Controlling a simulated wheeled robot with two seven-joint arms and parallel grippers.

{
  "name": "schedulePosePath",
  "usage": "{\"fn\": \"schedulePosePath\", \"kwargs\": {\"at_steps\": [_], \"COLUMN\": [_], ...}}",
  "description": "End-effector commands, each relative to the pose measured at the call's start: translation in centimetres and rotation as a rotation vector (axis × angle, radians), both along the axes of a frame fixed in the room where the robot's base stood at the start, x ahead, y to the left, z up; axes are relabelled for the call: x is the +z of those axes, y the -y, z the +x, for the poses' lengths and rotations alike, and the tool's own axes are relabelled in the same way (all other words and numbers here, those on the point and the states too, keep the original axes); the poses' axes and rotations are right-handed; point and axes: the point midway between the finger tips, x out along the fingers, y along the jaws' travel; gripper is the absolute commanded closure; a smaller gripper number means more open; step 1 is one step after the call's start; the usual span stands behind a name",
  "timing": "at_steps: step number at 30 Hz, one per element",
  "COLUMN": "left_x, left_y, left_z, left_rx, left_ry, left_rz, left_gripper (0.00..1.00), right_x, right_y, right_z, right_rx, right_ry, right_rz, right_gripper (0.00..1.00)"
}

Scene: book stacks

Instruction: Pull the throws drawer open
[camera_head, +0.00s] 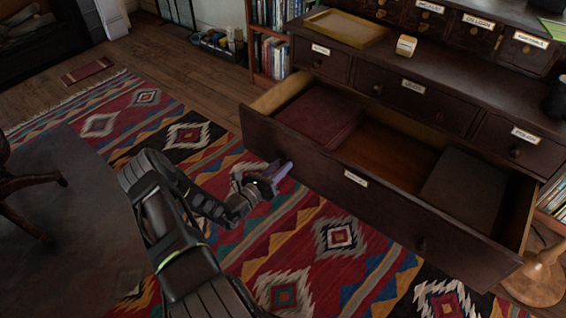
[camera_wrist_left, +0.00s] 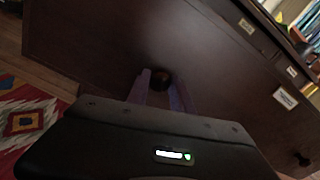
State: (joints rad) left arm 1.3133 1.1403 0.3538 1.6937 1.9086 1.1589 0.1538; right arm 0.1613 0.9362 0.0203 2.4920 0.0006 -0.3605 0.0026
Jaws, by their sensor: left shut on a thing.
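The throws drawer (camera_head: 320,178) is the wide bottom drawer of a dark wooden chest, and it stands well out from the chest. A dark red folded throw (camera_head: 318,118) lies in its left part and a dark grey one (camera_head: 463,188) in its right part, with bare wood between. A small label (camera_head: 356,178) sits on its front, too small to read. My left gripper (camera_head: 282,172) is at the left part of the drawer front. In the left wrist view its purple fingers (camera_wrist_left: 160,90) are shut on the round dark knob (camera_wrist_left: 161,79). My right gripper is not in view.
A second knob (camera_head: 422,245) is on the drawer's right part. Smaller shut drawers (camera_head: 425,104) are above, with a brass tray (camera_head: 346,28) on the chest top. A patterned rug (camera_head: 250,235) covers the floor in front. A wooden lamp base (camera_head: 536,280) stands at the right.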

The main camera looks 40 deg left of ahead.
Motion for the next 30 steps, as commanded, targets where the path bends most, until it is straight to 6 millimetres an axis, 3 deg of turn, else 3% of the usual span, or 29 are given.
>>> {"fn": "schedulePosePath", "kwargs": {"at_steps": [10, 11, 18, 30], "left_x": [-0.14, -0.14, -0.07, 0.05], "left_y": [0.06, 0.06, 0.02, -0.06], "left_z": [-0.17, -0.17, -0.12, -0.81], "left_rx": [-0.001, -0.001, 0.0, 0.001], "left_ry": [-0.002, -0.002, -0.001, 0.0], "left_rz": [0.0, 0.0, 0.0, 0.0], "left_gripper": [1.0, 0.72, 0.52, 0.51], "right_x": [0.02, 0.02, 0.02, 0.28], "right_y": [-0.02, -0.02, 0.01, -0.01], "right_z": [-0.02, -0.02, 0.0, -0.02], "right_rx": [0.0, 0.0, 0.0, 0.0], "right_ry": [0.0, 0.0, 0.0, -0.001], "right_rz": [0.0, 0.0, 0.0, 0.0], "right_gripper": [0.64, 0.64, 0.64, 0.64]}}
